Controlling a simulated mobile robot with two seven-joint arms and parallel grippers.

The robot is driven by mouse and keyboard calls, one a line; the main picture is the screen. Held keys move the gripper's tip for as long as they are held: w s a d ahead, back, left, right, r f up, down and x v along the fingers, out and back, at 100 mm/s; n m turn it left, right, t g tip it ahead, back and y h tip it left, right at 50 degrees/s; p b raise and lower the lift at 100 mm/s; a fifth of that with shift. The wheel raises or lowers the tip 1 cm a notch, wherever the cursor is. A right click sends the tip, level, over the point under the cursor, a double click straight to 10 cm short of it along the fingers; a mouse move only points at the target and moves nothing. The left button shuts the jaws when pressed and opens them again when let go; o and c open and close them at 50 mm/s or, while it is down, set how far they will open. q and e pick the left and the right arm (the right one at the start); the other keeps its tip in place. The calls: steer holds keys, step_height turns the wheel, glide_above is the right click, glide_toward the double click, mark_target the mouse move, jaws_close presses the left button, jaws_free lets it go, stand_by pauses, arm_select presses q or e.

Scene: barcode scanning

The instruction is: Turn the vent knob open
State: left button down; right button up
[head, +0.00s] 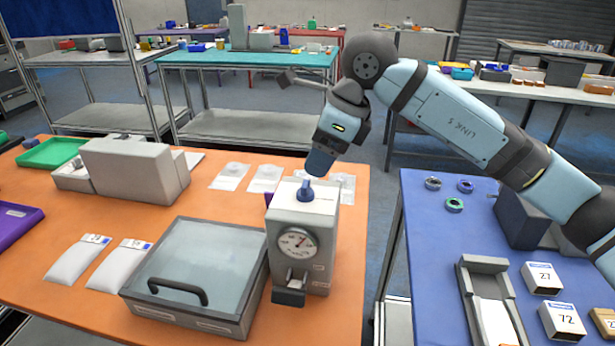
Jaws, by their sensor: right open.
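A pale box-shaped device (301,255) with a round dial gauge (298,243) on its front stands on the orange table. A small blue knob (305,191) sits upright on its top face. My right gripper (315,172) comes down from the upper right and is just above the knob, with a small gap or light contact that I cannot tell apart. Its fingers are mostly hidden by the wrist. It is open and holds nothing I can see. My left gripper is not in view.
A grey lidded case (203,265) with a black handle stands left of the device. White pouches (75,260) lie farther left. A pale grey machine (125,170) and flat clear packets (230,176) are behind. A blue table (425,250) with boxes is at right, across a gap.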

mark_target(306, 183)
steer(key=x, duration=0.6)
steer(key=shift+c, duration=0.3)
